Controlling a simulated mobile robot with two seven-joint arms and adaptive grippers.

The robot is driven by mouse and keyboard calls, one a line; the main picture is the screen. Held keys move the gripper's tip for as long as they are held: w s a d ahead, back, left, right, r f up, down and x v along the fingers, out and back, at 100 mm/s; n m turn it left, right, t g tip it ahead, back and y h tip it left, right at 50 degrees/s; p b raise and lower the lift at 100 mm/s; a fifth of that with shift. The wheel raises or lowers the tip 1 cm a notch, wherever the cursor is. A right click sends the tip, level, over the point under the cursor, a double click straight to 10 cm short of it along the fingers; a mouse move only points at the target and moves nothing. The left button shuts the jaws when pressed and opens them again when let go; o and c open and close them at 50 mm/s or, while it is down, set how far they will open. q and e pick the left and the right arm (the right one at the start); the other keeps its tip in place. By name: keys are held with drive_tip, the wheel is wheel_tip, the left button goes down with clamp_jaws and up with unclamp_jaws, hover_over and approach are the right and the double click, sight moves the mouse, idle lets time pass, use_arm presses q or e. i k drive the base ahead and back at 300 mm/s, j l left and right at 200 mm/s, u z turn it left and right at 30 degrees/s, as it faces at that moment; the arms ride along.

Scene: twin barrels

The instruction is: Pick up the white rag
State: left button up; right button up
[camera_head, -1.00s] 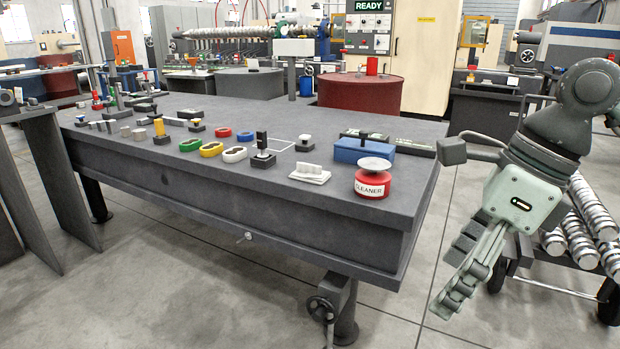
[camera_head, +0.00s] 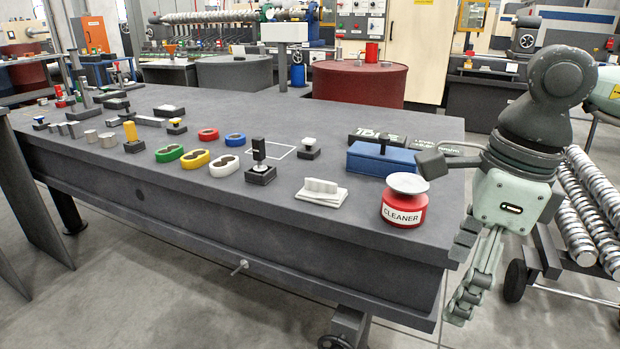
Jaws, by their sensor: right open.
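The white rag (camera_head: 321,193) lies folded near the front edge of the dark grey table (camera_head: 290,225), with a small ridged part on top. My right gripper (camera_head: 461,278) hangs fingers down off the table's right front corner, to the right of the rag and well apart from it. It is open with nothing between its fingers. My left gripper is out of view.
A red cleaner tin (camera_head: 404,212) with a metal dish top stands between the rag and my right gripper. A blue box (camera_head: 382,160) sits behind it. A black post on a base (camera_head: 260,172) stands left of the rag. A cart with metal rods (camera_head: 590,205) is at the right.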

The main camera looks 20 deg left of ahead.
sight(328, 194)
drive_tip(key=i+j, duration=0.3)
drive_tip(key=j, duration=0.15)
drive_tip(key=i+j, duration=0.3)
drive_tip(key=j, duration=0.15)
drive_tip(key=i+j, duration=0.3)
drive_tip(key=j, duration=0.2)
